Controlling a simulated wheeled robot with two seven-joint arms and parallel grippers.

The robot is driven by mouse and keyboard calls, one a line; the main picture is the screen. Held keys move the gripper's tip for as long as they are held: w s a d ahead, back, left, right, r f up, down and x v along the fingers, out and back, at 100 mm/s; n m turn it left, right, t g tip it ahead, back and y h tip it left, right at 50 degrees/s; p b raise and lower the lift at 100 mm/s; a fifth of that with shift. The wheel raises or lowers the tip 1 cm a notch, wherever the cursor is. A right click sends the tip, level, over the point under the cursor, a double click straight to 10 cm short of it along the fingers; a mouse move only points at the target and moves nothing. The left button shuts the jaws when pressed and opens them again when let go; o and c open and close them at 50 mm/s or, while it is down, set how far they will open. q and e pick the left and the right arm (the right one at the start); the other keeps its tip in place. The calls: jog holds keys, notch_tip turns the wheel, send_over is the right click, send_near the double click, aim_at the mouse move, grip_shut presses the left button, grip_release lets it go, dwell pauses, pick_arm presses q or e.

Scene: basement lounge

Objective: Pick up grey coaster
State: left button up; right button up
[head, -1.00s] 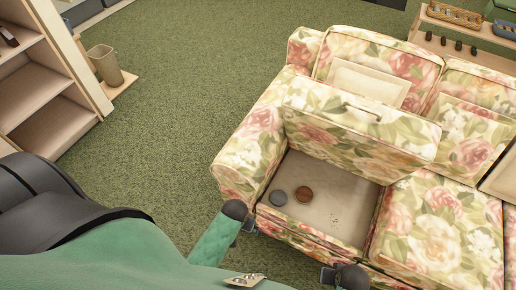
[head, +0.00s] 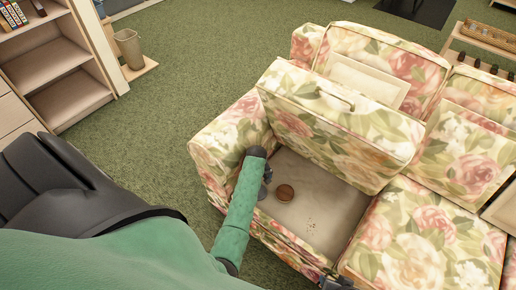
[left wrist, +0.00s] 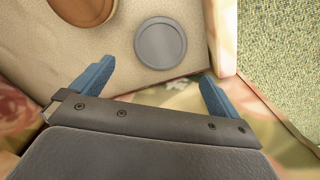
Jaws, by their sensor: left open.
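The grey coaster (left wrist: 160,43) is a round disc lying flat on the beige sofa base, near its side wall, in the left wrist view. My left arm hides it in the head view. My left gripper (left wrist: 153,88) is open and empty, its blue fingers spread wider than the coaster. The coaster lies just beyond the fingertips, not between them. In the head view my left gripper (head: 267,174) reaches over the sofa's open seat space by the left armrest. My right gripper (head: 338,284) shows only in part at the bottom edge; its jaws are unclear.
A brown round coaster (head: 285,193) lies close beside the grey one; it also shows in the left wrist view (left wrist: 82,10). A floral seat cushion (head: 335,127) stands tilted behind the open space. The left armrest (head: 222,140) borders it. Shelves stand at left.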

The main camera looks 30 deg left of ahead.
pick_arm(q)
jog(key=shift+d+f, duration=0.1)
jog(key=shift+f, duration=3.7)
jog(key=shift+c, duration=0.2)
jog(key=c, duration=0.9)
